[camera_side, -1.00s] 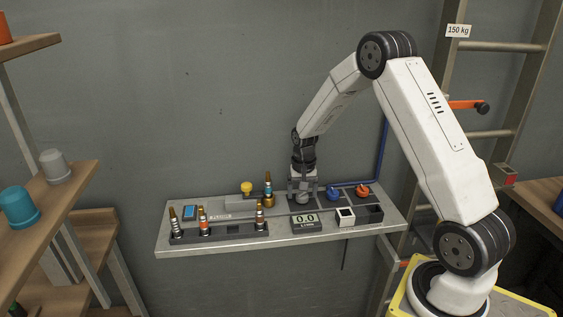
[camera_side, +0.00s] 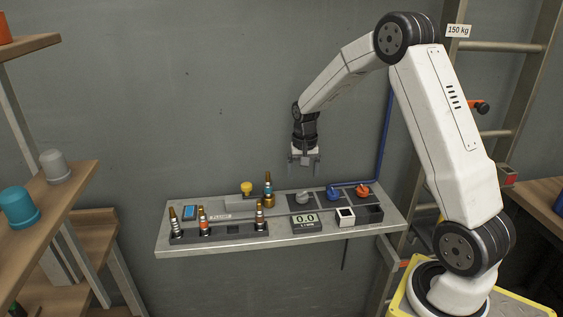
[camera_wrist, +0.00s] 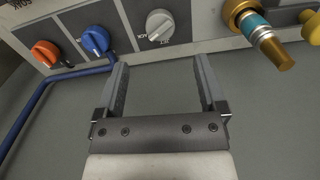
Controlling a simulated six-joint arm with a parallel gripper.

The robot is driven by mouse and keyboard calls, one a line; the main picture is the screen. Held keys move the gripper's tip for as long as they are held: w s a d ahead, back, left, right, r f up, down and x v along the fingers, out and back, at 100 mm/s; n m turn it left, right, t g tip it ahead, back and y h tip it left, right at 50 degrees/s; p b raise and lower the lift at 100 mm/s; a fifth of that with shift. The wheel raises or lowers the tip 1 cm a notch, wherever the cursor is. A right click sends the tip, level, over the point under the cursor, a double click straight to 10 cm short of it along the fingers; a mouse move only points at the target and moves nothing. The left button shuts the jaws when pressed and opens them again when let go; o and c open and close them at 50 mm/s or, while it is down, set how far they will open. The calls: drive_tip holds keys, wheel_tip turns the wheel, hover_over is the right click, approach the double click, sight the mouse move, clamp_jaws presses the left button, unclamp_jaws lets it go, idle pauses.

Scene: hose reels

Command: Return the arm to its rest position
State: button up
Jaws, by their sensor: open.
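My gripper (camera_side: 304,163) hangs above the grey bench panel (camera_side: 180,246), pointing down, open and clear of everything below it. In the wrist view its two fingers (camera_wrist: 160,75) are apart with nothing between them. The grey knob (camera_side: 303,197) is below the gripper on the panel; in the wrist view the grey knob (camera_wrist: 159,26) is beyond the fingertips. A blue knob (camera_side: 333,193) and an orange knob (camera_side: 362,191) sit to its right. My arm is bent, with its elbow high at the right.
Several hose nozzles (camera_side: 202,222) stand in a rack at the panel's left. A ladder (camera_side: 500,135) stands behind my arm. Wooden shelves (camera_side: 60,205) with cups are at the far left. The space before the wall above the panel is free.

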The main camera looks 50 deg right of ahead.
drive_tip(key=shift+a, duration=0.1)
drive_tip(key=s+a+n+t, duration=0.1)
drive_tip(key=s+a+n, duration=0.4)
drive_tip(key=a, duration=0.5)
drive_tip(key=s+a+r+n+t, duration=0.1)
drive_tip(key=s+a+n, duration=0.4)
drive_tip(key=s+a, duration=0.4)
drive_tip(key=shift+a+t, duration=0.3)
drive_tip(key=shift+a, duration=0.1)
drive_tip(key=shift+r, duration=0.15)
